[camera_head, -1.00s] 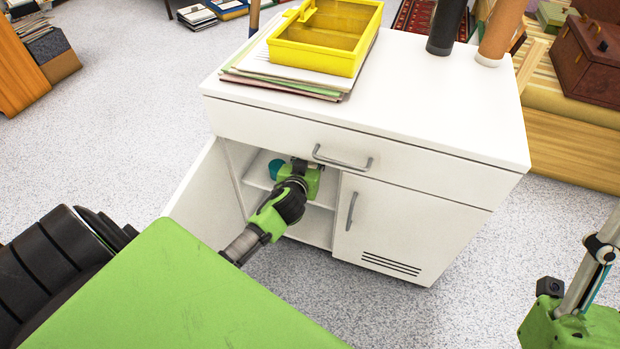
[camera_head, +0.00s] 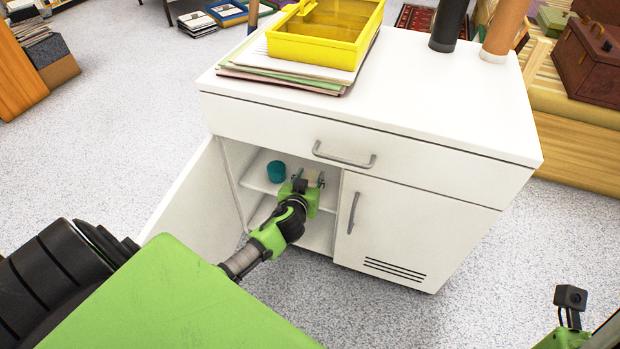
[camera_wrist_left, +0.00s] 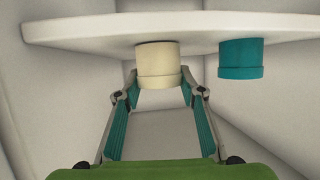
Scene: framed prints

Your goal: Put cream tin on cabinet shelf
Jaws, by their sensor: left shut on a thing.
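My left gripper (camera_head: 311,181) reaches through the open left door of the white cabinet (camera_head: 445,175). It is shut on the cream tin (camera_head: 313,177), which is mostly hidden behind it in the head view. In the left wrist view, which looks upside down, the cream tin (camera_wrist_left: 158,65) is between the fingertips of my left gripper (camera_wrist_left: 158,92). Its base is at the shelf (camera_wrist_left: 100,27); I cannot tell whether it touches. A teal tin (camera_head: 276,171) stands on the same shelf, beside the cream tin with a gap. My right gripper is out of view.
The open door (camera_head: 190,200) stands left of my left arm. The closed right door (camera_head: 405,230) and the drawer handle (camera_head: 345,158) are close by. A yellow tray (camera_head: 325,35) on papers and two cylinders are on the cabinet top.

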